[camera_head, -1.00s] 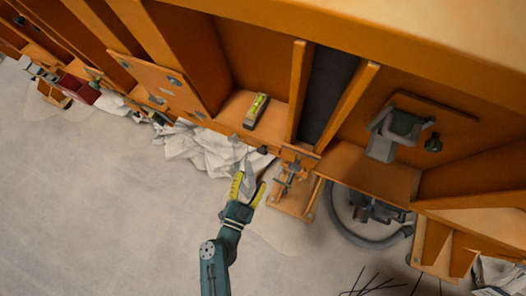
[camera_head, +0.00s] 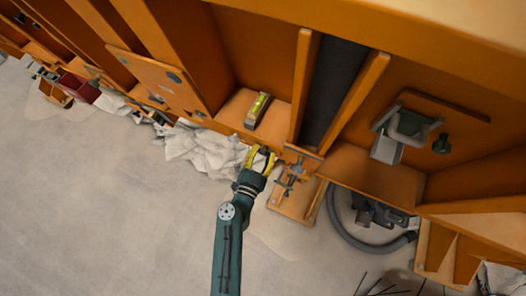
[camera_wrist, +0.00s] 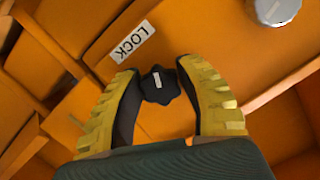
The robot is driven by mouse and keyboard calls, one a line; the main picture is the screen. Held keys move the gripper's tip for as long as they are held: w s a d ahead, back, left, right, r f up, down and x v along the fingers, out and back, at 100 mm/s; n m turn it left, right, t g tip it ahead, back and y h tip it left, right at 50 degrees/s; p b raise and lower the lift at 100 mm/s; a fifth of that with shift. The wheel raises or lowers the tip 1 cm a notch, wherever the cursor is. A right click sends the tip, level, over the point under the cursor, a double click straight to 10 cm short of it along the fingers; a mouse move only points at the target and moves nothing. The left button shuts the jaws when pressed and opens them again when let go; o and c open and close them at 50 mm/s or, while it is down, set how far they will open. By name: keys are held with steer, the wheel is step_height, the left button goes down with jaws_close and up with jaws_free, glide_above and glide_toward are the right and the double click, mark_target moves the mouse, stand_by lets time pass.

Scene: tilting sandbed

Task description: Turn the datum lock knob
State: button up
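The datum lock knob (camera_wrist: 160,85) is a black lobed knob with a white mark, on an orange panel beside a white LOCK label (camera_wrist: 132,42) in the wrist view. My gripper (camera_wrist: 158,72) is open, with its yellow, dark-padded fingers on either side of the knob. A gap shows on the right of the knob; on the left the pad is very close, and I cannot tell whether it touches. In the head view my gripper (camera_head: 262,155) is at the front edge of the orange frame, and the knob is largely hidden by the fingers.
A silver round knob (camera_wrist: 277,10) sits at the upper right of the wrist view. In the head view a yellow-green level (camera_head: 258,110) lies on the ledge above, a clamp-like fitting (camera_head: 293,178) stands just right of my gripper, and crumpled white sheeting (camera_head: 200,150) lies to the left.

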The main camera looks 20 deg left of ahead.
jaws_close()
